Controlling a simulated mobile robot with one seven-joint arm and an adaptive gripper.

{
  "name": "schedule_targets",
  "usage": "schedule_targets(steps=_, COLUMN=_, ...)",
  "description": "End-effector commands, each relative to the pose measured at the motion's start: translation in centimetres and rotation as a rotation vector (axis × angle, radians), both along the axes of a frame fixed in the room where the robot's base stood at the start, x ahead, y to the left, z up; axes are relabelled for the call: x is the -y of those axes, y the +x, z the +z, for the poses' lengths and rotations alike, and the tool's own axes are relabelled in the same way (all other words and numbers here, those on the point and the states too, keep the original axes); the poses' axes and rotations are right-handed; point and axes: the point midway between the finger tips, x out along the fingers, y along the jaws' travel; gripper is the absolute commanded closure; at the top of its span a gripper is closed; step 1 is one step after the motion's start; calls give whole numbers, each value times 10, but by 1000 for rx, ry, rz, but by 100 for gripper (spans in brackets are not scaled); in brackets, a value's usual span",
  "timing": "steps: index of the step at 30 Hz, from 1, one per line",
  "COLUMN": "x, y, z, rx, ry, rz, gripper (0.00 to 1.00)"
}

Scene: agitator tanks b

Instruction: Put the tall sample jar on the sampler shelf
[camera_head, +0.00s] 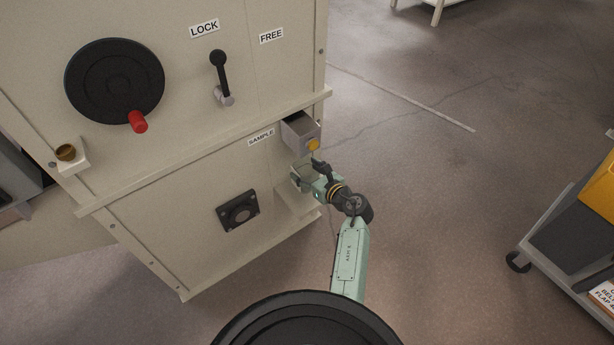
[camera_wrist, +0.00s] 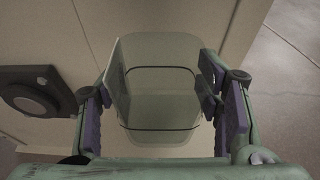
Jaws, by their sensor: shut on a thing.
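The tall sample jar (camera_wrist: 160,97) is clear glass with dark rings around it. In the wrist view it stands between the purple pads of my gripper (camera_wrist: 157,85), which is shut on it. In the head view my gripper (camera_head: 304,178) is at the right end of the machine's front, below the grey sampler box. The jar is small and hard to make out there. A pale shelf (camera_head: 293,204) juts from the machine just below my gripper. I cannot tell whether the jar's base touches it.
The grey sampler box (camera_head: 299,133) with a yellow knob (camera_head: 313,144) overhangs close above my gripper, beside the SAMPLE label (camera_head: 261,138). A black flanged port (camera_head: 238,211) is on the panel to the left. A cart (camera_head: 560,240) stands at the right. Floor between is clear.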

Motion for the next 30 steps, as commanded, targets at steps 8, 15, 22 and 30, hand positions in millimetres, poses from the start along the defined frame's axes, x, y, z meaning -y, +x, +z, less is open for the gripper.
schedule_targets(steps=8, x=0, y=-1, z=-26, rx=-1, ry=1, rz=-2, gripper=70)
schedule_targets(steps=15, x=0, y=-1, z=-27, rx=-1, ry=1, rz=-2, gripper=70)
schedule_targets(steps=22, x=1, y=-1, z=-29, rx=0, ry=1, rz=-1, gripper=32)
schedule_targets(steps=30, x=1, y=-1, z=-29, rx=0, ry=1, rz=-1, gripper=20)
